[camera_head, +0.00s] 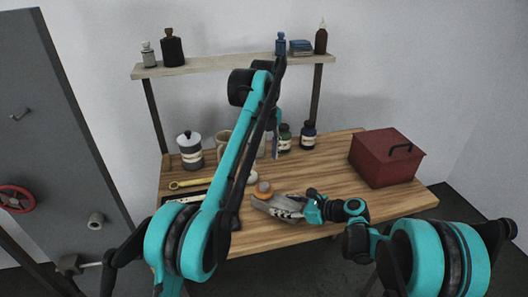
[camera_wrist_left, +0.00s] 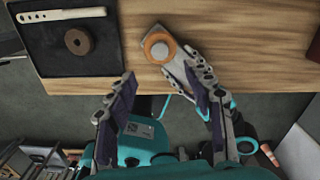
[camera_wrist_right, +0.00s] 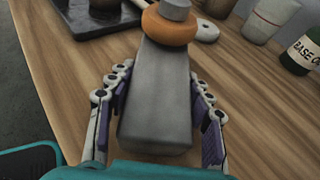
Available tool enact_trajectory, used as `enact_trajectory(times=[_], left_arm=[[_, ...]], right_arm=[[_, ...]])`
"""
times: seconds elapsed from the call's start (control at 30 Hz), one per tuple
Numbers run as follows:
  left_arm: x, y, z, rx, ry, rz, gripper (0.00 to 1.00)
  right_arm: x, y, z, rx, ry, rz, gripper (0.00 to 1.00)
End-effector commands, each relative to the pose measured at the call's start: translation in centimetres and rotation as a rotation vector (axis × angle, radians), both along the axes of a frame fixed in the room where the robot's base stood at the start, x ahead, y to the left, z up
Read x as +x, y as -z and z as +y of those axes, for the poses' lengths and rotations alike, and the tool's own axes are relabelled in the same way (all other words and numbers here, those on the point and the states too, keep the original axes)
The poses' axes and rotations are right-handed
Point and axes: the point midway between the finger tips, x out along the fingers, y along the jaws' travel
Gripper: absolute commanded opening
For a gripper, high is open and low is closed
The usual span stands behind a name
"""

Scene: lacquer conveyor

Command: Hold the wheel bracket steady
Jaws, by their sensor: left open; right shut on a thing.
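The wheel bracket (camera_wrist_right: 155,105) is a grey block with an orange wheel (camera_wrist_right: 170,25) at its far end. It lies at the table's front edge, and its orange wheel shows in the head view (camera_head: 263,188) and left wrist view (camera_wrist_left: 158,47). My right gripper (camera_wrist_right: 160,80) is shut on the bracket, one finger on each side of the block. My left gripper (camera_wrist_left: 160,95) is open and empty, with its fingers spread apart from the bracket. In the head view its arm crosses the table and hides part of it.
A black tray (camera_wrist_left: 105,60) holding a pale strip and a brown ring lies beside the bracket. A red toolbox (camera_head: 385,165) stands at the right of the wooden table (camera_head: 325,165). A lidded can (camera_head: 190,152) and several bottles stand behind, under a shelf (camera_head: 215,67).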

Motion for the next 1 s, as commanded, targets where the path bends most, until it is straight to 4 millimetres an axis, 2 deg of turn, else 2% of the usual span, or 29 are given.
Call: enact_trajectory(times=[0.13,0.47,0.5,0.57,0.87,1.0], left_arm=[[-0.05,-0.93,0.01,0.0,0.0,0.0,0.52],[-0.07,-1.11,0.02,0.0,0.0,0.0,0.52],[-0.07,-1.11,0.02,0.0,0.0,0.0,0.52],[-0.07,-1.1,0.02,0.0,0.0,0.0,0.52],[-0.07,-1.1,0.02,0.0,0.0,0.0,0.52],[-0.07,-1.1,0.02,0.0,0.0,0.0,0.52]], right_arm=[[-0.02,0.04,0.0,-0.001,-0.001,0.0,0.0],[-0.01,0.04,0.0,-0.001,0.0,0.0,0.0],[-0.01,0.03,0.0,-0.001,0.0,0.0,0.61],[-0.01,0.03,0.0,-0.001,0.0,0.0,0.75],[-0.01,-0.01,-0.05,0.0,0.0,0.0,0.75],[-0.41,-0.41,-0.94,0.0,0.002,0.0,0.75]])
